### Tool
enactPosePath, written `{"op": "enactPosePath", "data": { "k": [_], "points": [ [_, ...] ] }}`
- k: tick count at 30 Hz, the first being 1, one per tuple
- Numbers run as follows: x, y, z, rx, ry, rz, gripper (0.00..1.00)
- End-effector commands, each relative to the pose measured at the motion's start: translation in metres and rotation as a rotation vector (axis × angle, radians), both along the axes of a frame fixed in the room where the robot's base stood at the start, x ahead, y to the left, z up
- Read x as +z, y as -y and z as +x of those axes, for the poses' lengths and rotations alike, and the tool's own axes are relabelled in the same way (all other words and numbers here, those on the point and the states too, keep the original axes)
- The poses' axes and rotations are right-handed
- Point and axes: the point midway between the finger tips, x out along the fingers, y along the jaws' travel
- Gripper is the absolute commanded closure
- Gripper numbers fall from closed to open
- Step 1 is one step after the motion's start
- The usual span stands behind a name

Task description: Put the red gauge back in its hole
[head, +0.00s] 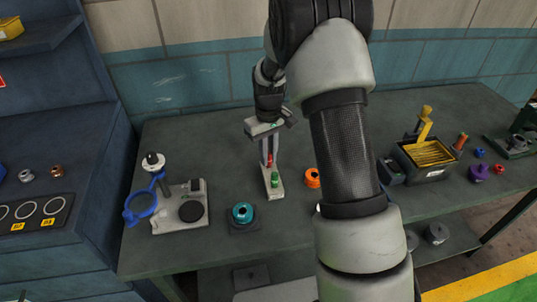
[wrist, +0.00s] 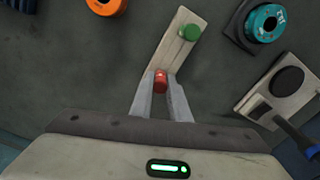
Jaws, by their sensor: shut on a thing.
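The red gauge (wrist: 160,82) is pinched between the two fingertips of my gripper (wrist: 161,92), seen from above in the wrist view. In the head view the red gauge (head: 270,160) shows small and partly hidden between the fingers of my gripper (head: 269,162). A pale narrow block (wrist: 167,46) lies under the gripper; it also shows in the head view (head: 273,192). A green gauge (wrist: 189,33) stands at the block's far end in the wrist view, the near end in the head view (head: 275,180). The fingers hide the hole, so I cannot tell whether the red gauge is above or in it.
An orange ring (head: 312,178) lies right of the block. A teal spool on a dark base (head: 243,214) and a grey fixture with a blue ring (head: 180,218) stand left. A dark box with yellow contents (head: 424,160) stands right. Bare bench surrounds the block.

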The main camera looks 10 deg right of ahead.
Motion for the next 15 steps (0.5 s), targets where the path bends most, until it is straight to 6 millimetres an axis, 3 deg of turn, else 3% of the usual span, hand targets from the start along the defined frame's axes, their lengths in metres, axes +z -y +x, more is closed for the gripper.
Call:
{"op": "enactPosePath", "data": {
  "k": [10,11,15],
  "points": [
    [0.0004,0.0000,0.0002,0.000,0.001,0.000,1.00],
    [0.0004,0.0000,0.0002,0.000,0.001,0.000,0.81],
    [0.0005,0.0000,0.0003,0.000,0.001,0.000,0.63]
  ]
}}
